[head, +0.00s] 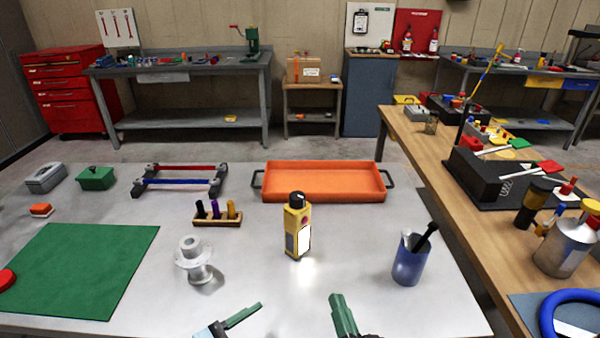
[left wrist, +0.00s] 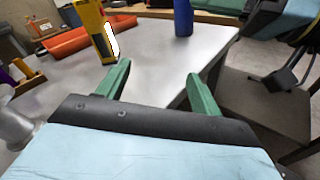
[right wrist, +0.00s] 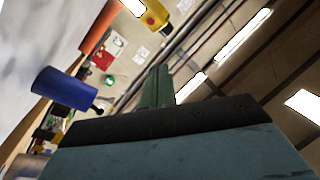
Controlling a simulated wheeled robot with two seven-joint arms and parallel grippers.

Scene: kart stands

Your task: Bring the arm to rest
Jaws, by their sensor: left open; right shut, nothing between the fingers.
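My left gripper (head: 240,317) shows only in part at the bottom edge of the head view, low over the front of the grey table (head: 130,185). In the left wrist view its two green fingers (left wrist: 158,85) stand wide apart with nothing between them. My right gripper (head: 340,305) is at the bottom edge, right of the left one. In the right wrist view its green fingers (right wrist: 158,85) are together and hold nothing. Both grippers are nearer the front edge than the yellow bottle (head: 298,228) and touch nothing that I can see.
A blue cup with a dark tool (head: 409,262) stands right of the bottle. A grey spool (head: 192,262), a small rack of tubes (head: 218,220) and a green mat (head: 85,270) lie left. An orange tray (head: 322,195) is behind. A wooden bench (head: 425,150) runs along the right.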

